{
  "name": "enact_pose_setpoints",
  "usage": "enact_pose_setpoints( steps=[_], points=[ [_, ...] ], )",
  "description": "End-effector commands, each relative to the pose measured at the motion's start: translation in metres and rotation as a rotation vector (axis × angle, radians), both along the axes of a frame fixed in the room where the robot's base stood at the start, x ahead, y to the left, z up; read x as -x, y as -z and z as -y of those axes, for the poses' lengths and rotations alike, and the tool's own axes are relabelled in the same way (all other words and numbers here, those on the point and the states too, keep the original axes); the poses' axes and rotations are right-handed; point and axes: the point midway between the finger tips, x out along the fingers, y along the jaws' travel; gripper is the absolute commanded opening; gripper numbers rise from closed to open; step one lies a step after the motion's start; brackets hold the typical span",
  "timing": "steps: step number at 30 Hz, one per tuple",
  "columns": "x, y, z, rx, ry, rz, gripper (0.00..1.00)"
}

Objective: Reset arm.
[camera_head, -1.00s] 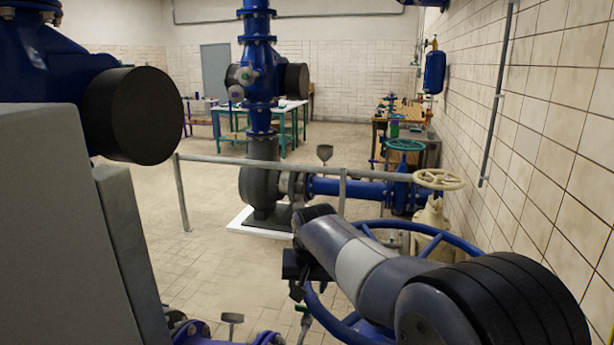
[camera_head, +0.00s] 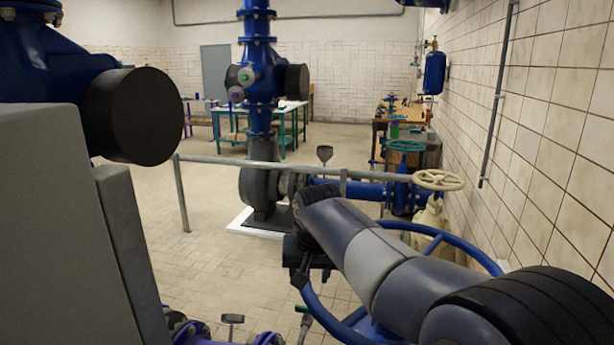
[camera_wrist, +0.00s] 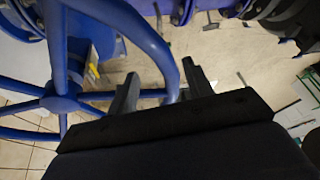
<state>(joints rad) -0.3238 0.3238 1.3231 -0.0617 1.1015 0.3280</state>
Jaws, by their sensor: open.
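My gripper (camera_wrist: 160,76) is open in the wrist view, with its two dark fingers apart. The rim of a large blue handwheel (camera_wrist: 148,38) shows beyond and between the fingers; I cannot tell whether they touch. Nothing is seen held in the fingers. In the head view my arm reaches from the lower right over the blue handwheel (camera_head: 466,247). My gripper (camera_head: 300,282) is seen small and dark at the arm's far end, just left of the wheel, with its fingers hard to make out.
A grey railing (camera_head: 230,161) runs across ahead. A cream handwheel (camera_head: 438,180) and a teal handwheel (camera_head: 404,146) stand near the tiled right wall (camera_head: 545,130). A grey cabinet (camera_head: 55,220) fills the left side. The floor (camera_head: 205,270) between is mostly clear.

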Motion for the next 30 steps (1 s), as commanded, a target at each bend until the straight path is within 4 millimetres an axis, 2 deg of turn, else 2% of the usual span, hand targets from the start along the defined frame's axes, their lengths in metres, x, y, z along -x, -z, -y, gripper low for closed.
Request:
enact_pose_setpoints(
  steps=[1, 9, 10, 12, 25, 30],
  points=[
    [0.004, -0.011, 0.0, -0.001, 0.0, 0.003, 0.49],
    [0.025, -0.059, 0.004, -0.001, -0.001, 0.001, 0.49],
    [0.021, -0.046, 0.004, 0.002, -0.001, -0.008, 0.49],
    [0.015, -0.031, 0.003, 0.003, 0.001, -0.009, 0.49],
    [-0.019, 0.048, -0.003, 0.002, 0.001, -0.004, 0.49],
    [-0.044, 0.043, -0.009, 0.0, 0.104, -0.001, 0.49]
  ],
)
